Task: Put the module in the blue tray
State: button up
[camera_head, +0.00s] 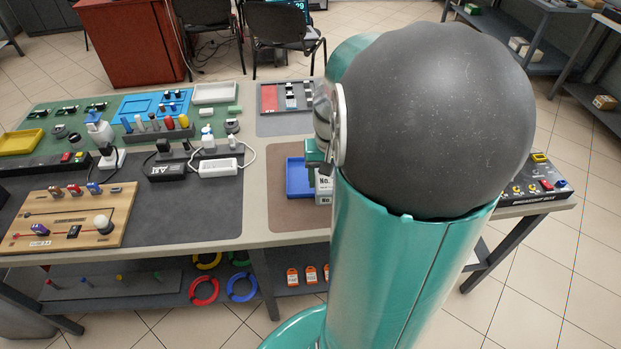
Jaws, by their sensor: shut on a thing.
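The blue tray (296,180) lies on a brown mat at the right part of the table, its right side hidden behind my arm. A grey-white block with "No." lettering, which I take for the module (325,186), shows at the tray's right side, partly covered by my arm. My gripper (316,166) is mostly hidden behind my own arm; a teal part of it shows just above the block. It is shut on the module. I cannot tell whether the module touches the tray floor or is held above it.
My large arm covers the right half of the view. Left of the tray, a dark mat holds a power strip (218,167) and adapters. A wooden board (70,215) lies front left. The brown mat (290,216) is bare before the tray.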

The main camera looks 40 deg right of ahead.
aim_at(298, 186)
jog(key=shift+w+a+f, duration=0.1)
jog(key=shift+w+a, duration=0.15)
jog(key=shift+w, duration=0.35)
jog(key=w+d+f, duration=0.2)
jog(key=w+f, duration=0.1)
jog(key=w+d+f, duration=0.3)
jog(key=w, duration=0.1)
jog(key=w+d+f, duration=0.2)
jog(key=w+f, duration=0.1)
jog(key=w, duration=0.1)
jog(key=shift+w+d+f, duration=0.15)
jog(key=shift+d+f, duration=0.05)
jog(key=shift+d, duration=0.05)
jog(key=shift+w+d+f, duration=0.1)
jog(key=shift+w+f, duration=0.05)
jog(key=shift+f, duration=1.6)
jog(key=shift+f, duration=0.15)
jog(key=o, duration=1.4)
jog(key=shift+c, duration=0.2)
